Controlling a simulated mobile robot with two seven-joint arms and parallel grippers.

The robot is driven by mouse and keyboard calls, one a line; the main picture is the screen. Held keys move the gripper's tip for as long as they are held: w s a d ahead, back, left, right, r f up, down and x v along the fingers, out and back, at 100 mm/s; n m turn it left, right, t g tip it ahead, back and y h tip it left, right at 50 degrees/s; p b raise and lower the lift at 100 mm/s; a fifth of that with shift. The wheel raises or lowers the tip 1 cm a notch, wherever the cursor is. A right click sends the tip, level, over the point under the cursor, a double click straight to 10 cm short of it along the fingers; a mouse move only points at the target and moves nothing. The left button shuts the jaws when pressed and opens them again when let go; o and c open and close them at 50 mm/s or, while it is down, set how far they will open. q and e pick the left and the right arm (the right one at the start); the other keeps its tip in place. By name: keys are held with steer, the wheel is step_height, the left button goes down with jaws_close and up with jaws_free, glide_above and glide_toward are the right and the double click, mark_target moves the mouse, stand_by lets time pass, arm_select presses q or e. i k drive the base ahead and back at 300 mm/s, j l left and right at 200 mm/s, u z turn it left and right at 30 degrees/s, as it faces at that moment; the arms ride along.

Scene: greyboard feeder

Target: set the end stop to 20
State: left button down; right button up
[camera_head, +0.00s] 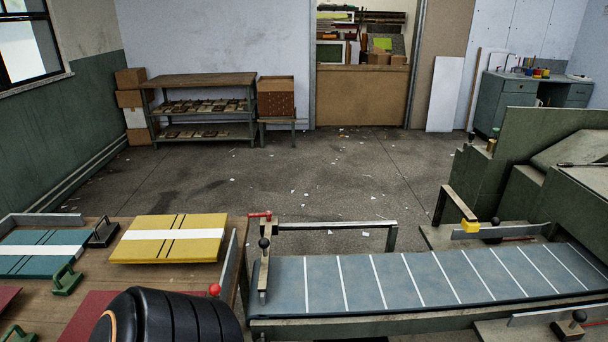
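The feeder bed (390,281) is a long blue-grey surface crossed by several white lines, running from the centre to the right edge. No numbers are readable on it. At its left end stands an upright piece with a black knob (264,243), and a red handle (260,214) sits just behind it. This may be the end stop; I cannot tell for sure. A metal bar with a yellow block (470,225) lies along the far right side. Another black knob (579,317) is at the near right. Neither gripper is in view; a black ribbed part, likely mine, fills the bottom left.
A wooden table (120,282) at left holds a yellow striped board (172,238), a teal striped board (38,253) and green clamps (66,280). A red ball knob (215,290) stands near its right edge. Green machine housing (545,140) rises at right. The floor beyond is open.

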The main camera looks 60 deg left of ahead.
mark_target(267, 229)
steer(key=u, duration=2.25)
steer(key=l+z, duration=0.1)
